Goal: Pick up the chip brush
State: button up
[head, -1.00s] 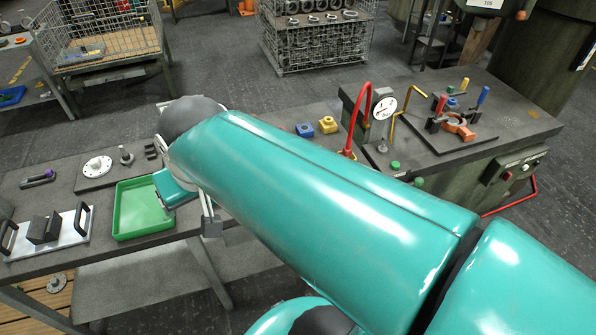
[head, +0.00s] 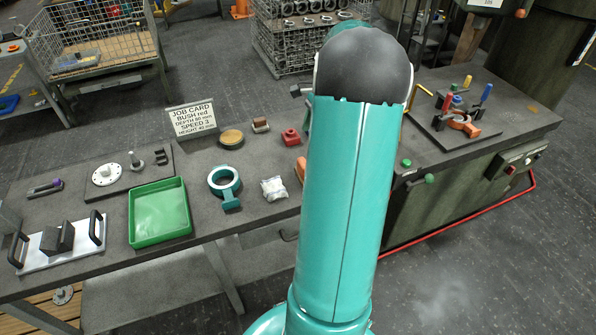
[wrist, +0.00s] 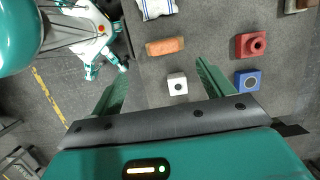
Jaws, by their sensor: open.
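A reddish-brown oblong block (wrist: 165,46), possibly the chip brush, lies on the grey bench top in the wrist view. No bristles show, so I cannot be sure. In the head view part of it (head: 300,167) shows beside my arm. My gripper (wrist: 161,84) is open and empty above the bench, its green fingers apart. The oblong block appears just ahead of the fingertips. A white cube with a dark hole (wrist: 177,84) appears between the fingers. My arm hides the gripper in the head view.
A red block (wrist: 251,46) and a blue block (wrist: 248,83) sit to the right. A white bag (wrist: 157,9) lies above the oblong block. A teal ring clamp (head: 225,183), green tray (head: 160,212) and job card (head: 191,122) are on the bench's left part.

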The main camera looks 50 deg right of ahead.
aim_at(304, 162)
jog(key=x, duration=0.8)
jog(key=shift+s+d, duration=0.15)
jog(key=shift+d, duration=0.1)
jog(key=shift+w+x, duration=0.2)
jog(key=shift+x, duration=1.35)
jog(key=shift+w+x, duration=0.15)
jog(key=shift+x, duration=1.4)
jog(key=shift+d+r, duration=0.1)
jog(key=c, duration=1.1)
jog(key=shift+c, duration=0.2)
